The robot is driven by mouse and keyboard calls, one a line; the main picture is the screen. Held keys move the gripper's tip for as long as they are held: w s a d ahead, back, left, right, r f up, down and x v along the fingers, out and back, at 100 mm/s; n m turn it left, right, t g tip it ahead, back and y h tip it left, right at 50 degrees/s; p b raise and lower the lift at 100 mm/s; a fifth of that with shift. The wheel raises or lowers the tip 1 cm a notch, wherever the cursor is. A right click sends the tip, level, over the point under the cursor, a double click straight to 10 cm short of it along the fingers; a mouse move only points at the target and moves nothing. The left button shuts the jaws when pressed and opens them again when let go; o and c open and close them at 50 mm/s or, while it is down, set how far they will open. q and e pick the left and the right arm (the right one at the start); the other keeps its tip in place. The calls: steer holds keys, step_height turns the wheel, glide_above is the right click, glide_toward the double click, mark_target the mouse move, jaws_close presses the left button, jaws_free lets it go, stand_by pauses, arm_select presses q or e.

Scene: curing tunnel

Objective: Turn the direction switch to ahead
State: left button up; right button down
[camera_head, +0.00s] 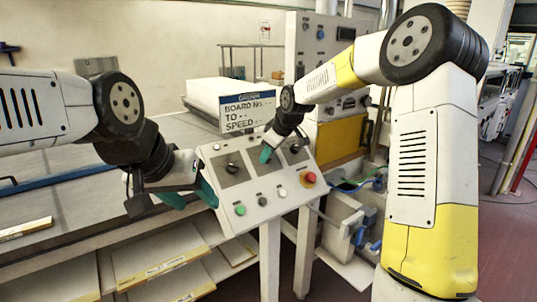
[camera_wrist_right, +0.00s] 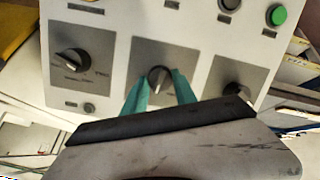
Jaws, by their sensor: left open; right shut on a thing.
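A sloped grey control panel (camera_head: 245,190) carries three black rotary switches in a row on dark plates. My right gripper (camera_head: 268,154) comes down onto the middle one. In the right wrist view the green fingers of my right gripper (camera_wrist_right: 160,80) are shut on either side of the middle rotary switch (camera_wrist_right: 158,74), whose light pointer mark stands nearly upright, slightly tilted. Its label is too small to read, so I cannot tell its marked positions. My left gripper (camera_head: 196,204) is open and empty at the panel's left edge.
The panel also has a left switch (camera_head: 232,169), a green button (camera_head: 240,210), white buttons and a red stop button (camera_head: 309,178). In the right wrist view, the outer switches (camera_wrist_right: 72,60) and (camera_wrist_right: 237,91) flank the held one. A board sign (camera_head: 247,112) stands behind.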

steer(key=m, duration=0.3)
steer(key=shift+d+y, duration=0.1)
steer(key=shift+y, duration=0.2)
steer(key=shift+w+m+g+y, duration=0.1)
steer(key=shift+m+g+y, duration=0.2)
steer(key=shift+m, duration=1.5)
steer(key=c, duration=1)
jaws_free()
steer(key=shift+d+r, duration=0.1)
steer(key=v, duration=0.7)
steer(key=shift+s+d+r, duration=0.15)
steer(key=shift+s+r, duration=0.05)
